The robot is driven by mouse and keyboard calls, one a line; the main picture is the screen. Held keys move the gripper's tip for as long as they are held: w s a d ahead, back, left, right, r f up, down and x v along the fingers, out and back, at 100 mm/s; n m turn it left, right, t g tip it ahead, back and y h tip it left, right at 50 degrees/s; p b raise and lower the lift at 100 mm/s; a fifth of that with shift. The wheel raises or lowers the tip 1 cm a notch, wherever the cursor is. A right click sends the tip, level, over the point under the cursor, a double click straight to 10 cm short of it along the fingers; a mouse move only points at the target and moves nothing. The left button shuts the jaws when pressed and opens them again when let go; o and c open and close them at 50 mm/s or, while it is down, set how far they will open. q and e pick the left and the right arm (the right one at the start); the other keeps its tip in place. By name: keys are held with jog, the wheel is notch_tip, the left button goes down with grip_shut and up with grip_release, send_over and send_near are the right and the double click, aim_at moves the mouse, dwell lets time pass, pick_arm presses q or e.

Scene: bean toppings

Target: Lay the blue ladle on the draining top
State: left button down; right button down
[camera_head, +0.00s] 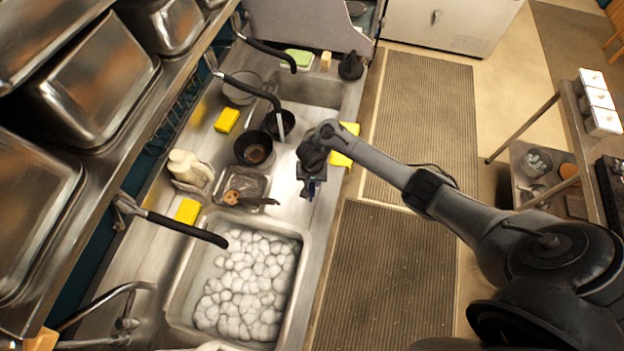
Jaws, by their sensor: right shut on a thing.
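My right gripper (311,188) points down over the metal draining top (287,211), between the two sink basins and close to the counter's front edge. It is shut on a small dark-blue thing, which I take to be the blue ladle (310,185). The gripper and wrist hide most of the ladle, so its bowl and its tilt cannot be made out. I cannot tell whether it touches the draining top. My left gripper is not in view.
A clear tray (262,184) with a brush, a dark pot (243,150), and a yellow sponge (345,146) surround the gripper. Metal pans (95,85) line the shelf at left.

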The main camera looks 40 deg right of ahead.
jog(key=shift+f, duration=0.15)
jog(key=c, duration=0.8)
grip_release()
jog(key=shift+r, duration=0.4)
jog(key=r+p, duration=0.1)
jog(key=r, duration=0.1)
jog(key=r+p, duration=0.2)
jog(key=r, duration=0.1)
jog(key=r+p, duration=0.2)
jog(key=r, duration=0.1)
jog(key=shift+s+a+r, duration=0.2)
jog(key=shift+a, duration=0.05)
jog(key=shift+r+p, duration=0.8)
jog(key=shift+p, duration=0.2)
